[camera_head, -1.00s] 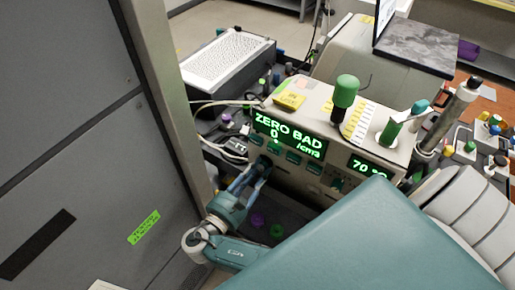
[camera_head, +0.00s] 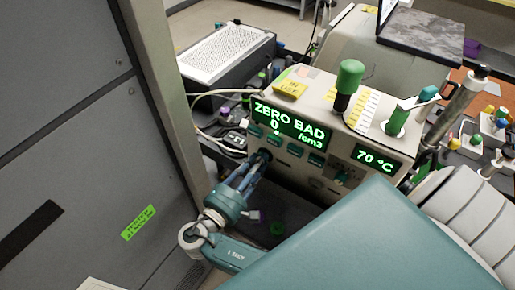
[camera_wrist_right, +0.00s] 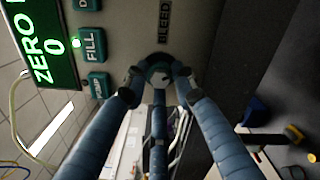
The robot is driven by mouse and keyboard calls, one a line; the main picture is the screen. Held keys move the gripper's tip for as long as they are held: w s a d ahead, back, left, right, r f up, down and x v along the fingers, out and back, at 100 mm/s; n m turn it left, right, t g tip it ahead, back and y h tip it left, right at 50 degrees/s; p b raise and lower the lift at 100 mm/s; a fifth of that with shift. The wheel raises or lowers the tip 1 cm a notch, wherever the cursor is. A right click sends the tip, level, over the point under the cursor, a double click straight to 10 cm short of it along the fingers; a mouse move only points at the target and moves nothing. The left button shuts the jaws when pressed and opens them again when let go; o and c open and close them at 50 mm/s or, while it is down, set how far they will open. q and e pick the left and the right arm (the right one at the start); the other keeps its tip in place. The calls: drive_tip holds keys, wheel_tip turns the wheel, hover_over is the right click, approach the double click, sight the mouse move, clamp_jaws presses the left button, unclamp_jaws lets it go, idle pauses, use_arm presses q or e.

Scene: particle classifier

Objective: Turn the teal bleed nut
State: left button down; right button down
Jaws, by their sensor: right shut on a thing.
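The teal bleed nut shows in the right wrist view (camera_wrist_right: 158,76) on the front panel of the instrument (camera_head: 310,184), beside a BLEED label (camera_wrist_right: 165,22). My right gripper (camera_wrist_right: 158,80) has its fingers around the nut and is shut on it. In the head view my right gripper (camera_head: 260,160) reaches up from below to the panel's left end, under the display (camera_head: 290,122) that reads ZERO BAD 0 /cm3. The fingers mostly hide the nut there. My left gripper is in neither view now.
Teal buttons (camera_head: 296,143) sit in a row close to the gripper. A tall grey cabinet (camera_head: 70,150) fills the left side. A cable (camera_head: 215,93) loops left of the instrument. A green-capped part (camera_head: 349,76) stands on top. A second display (camera_head: 375,160) reads 70 °C.

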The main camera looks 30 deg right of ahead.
drive_tip(key=m+b, duration=0.2)
drive_tip(key=m, duration=0.1)
drive_tip(key=shift+f+m, duration=0.25)
drive_tip(key=shift+m, duration=0.05)
drive_tip(key=shift+r+m+b, duration=0.1)
drive_tip(key=shift+m+b, duration=1.2)
drive_tip(key=shift+m, duration=0.1)
drive_tip(key=c, duration=1.4)
unclamp_jaws()
drive_tip(key=shift+r, duration=0.1)
